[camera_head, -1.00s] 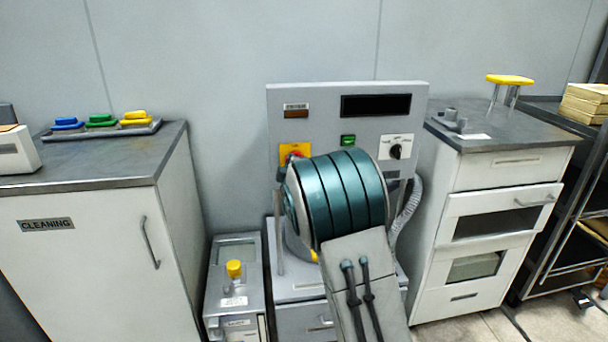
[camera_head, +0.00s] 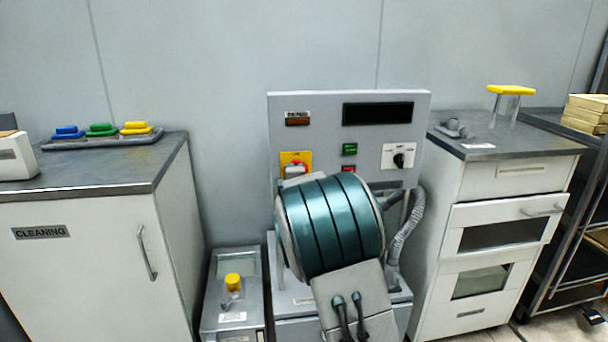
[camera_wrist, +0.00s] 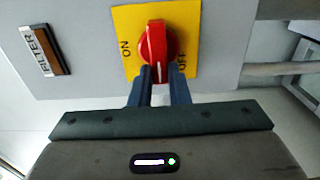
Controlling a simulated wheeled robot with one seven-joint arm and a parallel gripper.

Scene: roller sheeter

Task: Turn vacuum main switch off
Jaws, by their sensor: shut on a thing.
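The vacuum main switch is a red knob (camera_wrist: 157,47) with a white line, on a yellow plate (camera_wrist: 188,20) marked ON at left and OFF at right in the wrist view. The knob's white line points down the picture, between the two words. My gripper (camera_wrist: 159,82) is shut on the lower end of the knob, one dark finger on each side. My teal-banded arm hides most of my gripper there.
The grey panel (camera_head: 330,143) also has a dark display (camera_head: 378,113), a green button (camera_head: 349,149), a red button below it and a black rotary knob (camera_head: 399,160). A FILTER label (camera_wrist: 40,50) is beside the switch. Cabinets stand on both sides.

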